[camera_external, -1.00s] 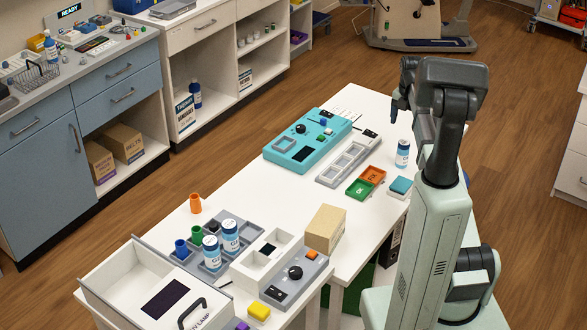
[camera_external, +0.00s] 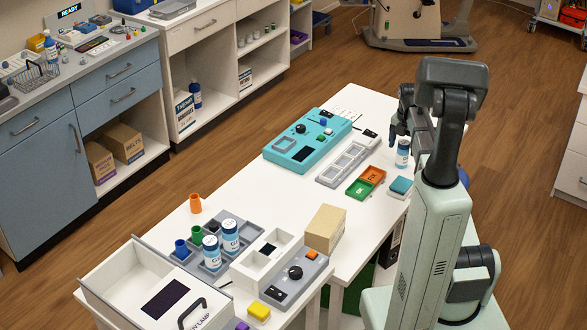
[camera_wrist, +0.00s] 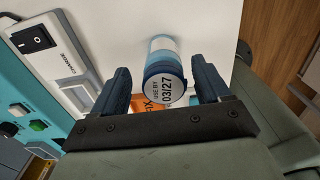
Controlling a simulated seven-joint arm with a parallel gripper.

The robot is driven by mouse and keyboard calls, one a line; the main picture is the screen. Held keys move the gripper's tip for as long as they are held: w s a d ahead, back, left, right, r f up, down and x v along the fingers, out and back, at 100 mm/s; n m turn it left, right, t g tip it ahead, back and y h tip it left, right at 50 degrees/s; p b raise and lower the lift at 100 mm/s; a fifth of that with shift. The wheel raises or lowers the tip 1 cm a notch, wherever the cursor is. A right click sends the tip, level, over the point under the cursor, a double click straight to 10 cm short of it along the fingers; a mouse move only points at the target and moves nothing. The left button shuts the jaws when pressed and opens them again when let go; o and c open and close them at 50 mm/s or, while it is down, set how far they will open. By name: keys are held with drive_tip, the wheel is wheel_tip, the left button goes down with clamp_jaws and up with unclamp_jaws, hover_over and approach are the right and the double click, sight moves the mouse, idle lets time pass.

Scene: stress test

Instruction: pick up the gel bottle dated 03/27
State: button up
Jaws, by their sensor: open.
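In the external view my gripper (camera_external: 399,138) is low at the bottle's upper part. Two similar bottles, one at the back (camera_external: 230,234) and one in front (camera_external: 211,253), stand at a grey tray; their dates are not readable.
A teal device (camera_external: 295,150) and a grey three-slot holder (camera_external: 337,172) lie left of the bottle. A cardboard box (camera_external: 324,230) stands further forward.

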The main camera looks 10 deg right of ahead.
sight(403, 153)
drive_tip(key=shift+s+d+f, duration=0.1)
drive_tip(key=shift+s+f, duration=0.1)
drive_tip(key=shift+f, duration=1.65)
drive_tip(key=c, duration=1.2)
drive_tip(key=shift+r, duration=0.1)
